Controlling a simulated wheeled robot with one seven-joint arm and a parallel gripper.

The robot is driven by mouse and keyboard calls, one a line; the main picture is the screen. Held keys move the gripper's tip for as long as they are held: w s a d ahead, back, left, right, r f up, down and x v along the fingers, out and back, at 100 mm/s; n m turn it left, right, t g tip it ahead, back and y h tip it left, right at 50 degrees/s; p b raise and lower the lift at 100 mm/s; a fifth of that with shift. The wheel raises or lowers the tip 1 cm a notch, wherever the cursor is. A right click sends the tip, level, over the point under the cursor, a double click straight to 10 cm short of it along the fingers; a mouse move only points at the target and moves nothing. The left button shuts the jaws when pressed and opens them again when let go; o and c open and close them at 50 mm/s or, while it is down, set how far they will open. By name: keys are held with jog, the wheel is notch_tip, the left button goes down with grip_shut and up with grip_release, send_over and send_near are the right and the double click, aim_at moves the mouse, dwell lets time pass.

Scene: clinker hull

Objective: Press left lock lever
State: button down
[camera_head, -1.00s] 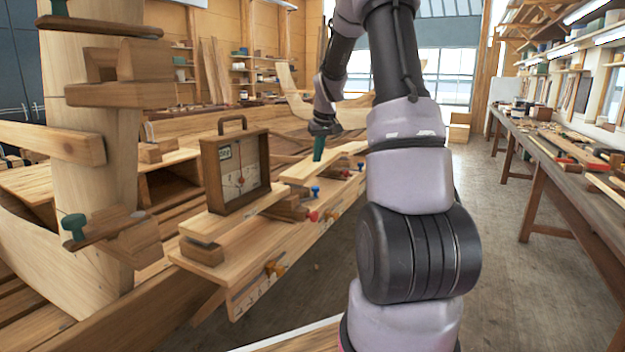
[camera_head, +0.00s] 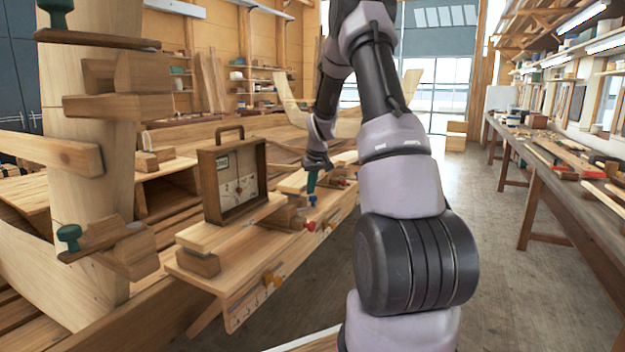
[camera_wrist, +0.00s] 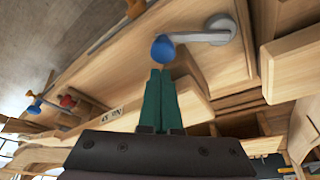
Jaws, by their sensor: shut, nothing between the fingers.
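A lever with a round blue knob (camera_wrist: 163,48) and a grey metal arm (camera_wrist: 205,37) sits on the wooden bench in the wrist view. In the head view the blue knob (camera_head: 312,201) is on the bench's right side. My gripper (camera_wrist: 160,73) has green fingers, held together and empty. Their tips are right beside the blue knob; I cannot tell whether they touch it. In the head view my gripper (camera_head: 311,190) points down just above the knob. Red (camera_head: 309,225) and orange (camera_head: 271,281) knobs lie nearer. No label tells me which is the left lock lever.
A wooden-cased gauge (camera_head: 232,180) with a handle stands on the bench. A timber post (camera_head: 92,190) with green-knobbed pieces stands at the left. A long workbench (camera_head: 570,185) with tools runs along the right. The floor between is clear.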

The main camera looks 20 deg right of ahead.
jog(key=shift+w+f, duration=0.1)
jog(key=shift+f, duration=0.2)
jog(key=shift+s+d+m+h, duration=0.15)
jog(key=shift+s+m+h, duration=0.15)
jog(key=shift+s+m, duration=0.25)
dwell(0.3)
jog(key=shift+s+m+h, duration=0.3)
jog(key=shift+s+m, duration=0.2)
jog(key=shift+m, duration=0.35)
jog(key=s+m+h, duration=0.1)
jog(key=s+m, duration=0.1)
jog(key=m, duration=0.1)
jog(key=shift+s+g, duration=0.25)
jog(key=shift+g, duration=0.05)
jog(key=shift+s+a+m+g+h, duration=0.2)
jog(key=shift+s+a+m, duration=0.1)
jog(key=shift+s+m, duration=0.45)
jog(key=shift+s+a+m+g+h, duration=0.25)
jog(key=shift+s+m, duration=0.35)
jog(key=shift+m, duration=0.3)
jog(key=shift+s+a+m+g+h, duration=0.15)
jog(key=shift+s+a+m, duration=0.15)
jog(key=shift+s+m, duration=0.45)
jog(key=shift+a, duration=0.1)
